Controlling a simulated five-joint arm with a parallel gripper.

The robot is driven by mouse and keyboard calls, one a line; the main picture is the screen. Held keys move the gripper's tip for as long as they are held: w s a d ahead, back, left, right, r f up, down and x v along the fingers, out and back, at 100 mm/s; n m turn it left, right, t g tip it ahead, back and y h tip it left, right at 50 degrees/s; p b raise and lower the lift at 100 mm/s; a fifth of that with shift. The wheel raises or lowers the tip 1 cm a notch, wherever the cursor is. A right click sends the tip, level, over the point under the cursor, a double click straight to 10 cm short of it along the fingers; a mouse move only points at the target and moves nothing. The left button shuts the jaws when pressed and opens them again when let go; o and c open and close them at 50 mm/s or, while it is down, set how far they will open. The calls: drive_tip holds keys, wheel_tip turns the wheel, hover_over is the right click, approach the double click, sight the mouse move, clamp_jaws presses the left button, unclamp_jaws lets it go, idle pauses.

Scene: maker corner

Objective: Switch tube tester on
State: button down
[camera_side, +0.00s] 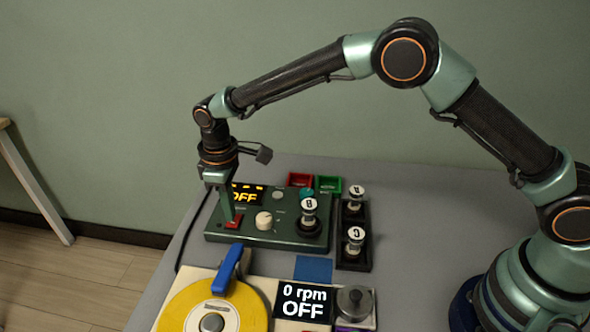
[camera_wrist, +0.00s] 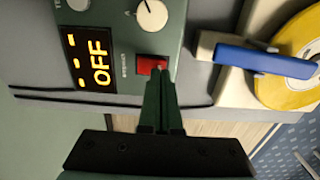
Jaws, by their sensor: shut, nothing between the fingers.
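The tube tester (camera_side: 265,238) is a dark green box on the grey table, and its display (camera_side: 246,195) reads OFF in orange. The display also reads OFF in the wrist view (camera_wrist: 95,62). A red switch (camera_wrist: 148,64) sits on the panel near the display; in the side view the red switch (camera_side: 236,224) is partly hidden by my fingers. My gripper (camera_wrist: 162,70) is shut and empty, its fingertips right at the red switch. I cannot tell whether they touch it. A cream knob (camera_side: 264,220) is to the right of the switch.
A tube marked B (camera_side: 309,210) stands on the tester's right. A black rack (camera_side: 354,263) with tubes is beside it. Red (camera_side: 300,179) and green (camera_side: 330,184) bins are behind. In front is a machine with a yellow disc (camera_side: 185,305), blue arm (camera_side: 228,268) and OFF display (camera_side: 303,301).

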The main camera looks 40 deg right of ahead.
drive_tip(key=shift+f, duration=0.9)
idle(0.8)
drive_tip(key=shift+r, duration=3.55)
drive_tip(key=s+d+r+m+t, duration=0.3)
drive_tip(key=s+d+r+m, duration=0.15)
drive_tip(key=d+r, duration=1)
drive_tip(key=s+d+m+t, duration=0.2)
drive_tip(key=s+d+m, duration=0.2)
drive_tip(key=s+d, duration=0.7)
drive_tip(key=s, duration=0.3)
drive_tip(key=shift+f+t, duration=0.15)
drive_tip(key=shift+t, duration=0.15)
